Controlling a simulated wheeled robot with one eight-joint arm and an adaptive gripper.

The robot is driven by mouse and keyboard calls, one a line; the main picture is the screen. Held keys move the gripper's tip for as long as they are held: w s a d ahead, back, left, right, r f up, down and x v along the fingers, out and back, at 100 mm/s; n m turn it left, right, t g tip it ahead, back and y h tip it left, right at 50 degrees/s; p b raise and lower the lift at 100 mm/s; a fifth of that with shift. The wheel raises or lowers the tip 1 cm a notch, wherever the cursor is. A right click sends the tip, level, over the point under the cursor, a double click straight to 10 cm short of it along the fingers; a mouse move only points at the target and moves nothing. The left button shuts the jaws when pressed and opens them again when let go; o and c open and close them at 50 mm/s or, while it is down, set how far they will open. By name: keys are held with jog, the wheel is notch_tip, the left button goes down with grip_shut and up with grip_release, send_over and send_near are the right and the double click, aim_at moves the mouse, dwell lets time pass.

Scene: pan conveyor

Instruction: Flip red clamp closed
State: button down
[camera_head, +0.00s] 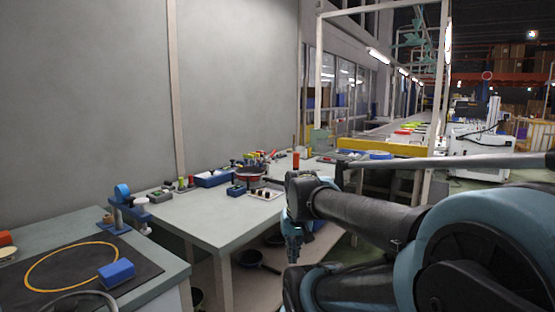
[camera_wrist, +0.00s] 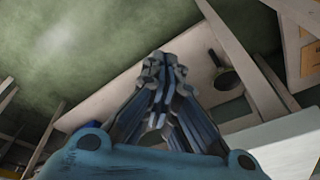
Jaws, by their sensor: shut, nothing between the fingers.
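I cannot pick out a red clamp for certain in either view. Small red parts show among the items at the back of the white worktable (camera_head: 212,222), too small to identify. My gripper (camera_head: 292,258) hangs at the right side of this table, its tips below the tabletop height. In the wrist view my gripper (camera_wrist: 163,68) is shut and empty, its fingertips together. A pale lower shelf (camera_wrist: 120,92) and the floor show behind it. No clamp is visible near the fingers.
A dark pan (camera_wrist: 226,78) lies on the lower shelf. The left table holds a black mat (camera_head: 60,262) with a yellow ring and a blue block (camera_head: 116,273). A blue fixture (camera_head: 130,205) stands between the tables. The white table's front is clear.

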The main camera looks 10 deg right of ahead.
jog(key=w+r+m+t+y, duration=0.1)
jog(key=w+r+m, duration=0.4)
jog(key=w, duration=0.5)
jog(key=w+d+r+m+t, duration=0.1)
jog(key=w+r+m, duration=0.1)
jog(key=w+r, duration=0.65)
jog(key=w+r+m+t+y, duration=0.1)
jog(key=w+r+m, duration=0.3)
jog(key=w, duration=0.8)
jog(key=w+d+r+m+t, duration=0.1)
jog(key=w+d+m, duration=0.2)
jog(key=w, duration=0.8)
jog(key=w+d+r+m+t, duration=0.1)
jog(key=w+d+m, duration=0.3)
jog(key=w, duration=0.8)
jog(key=w+d+r+m+t, duration=0.1)
jog(key=w+m, duration=0.4)
jog(key=w, duration=0.6)
jog(key=shift+w+d+r+m+t, duration=0.3)
jog(key=shift+d+r+t, duration=0.15)
jog(key=shift+d, duration=0.75)
jog(key=x, duration=1)
jog(key=shift+s, duration=0.15)
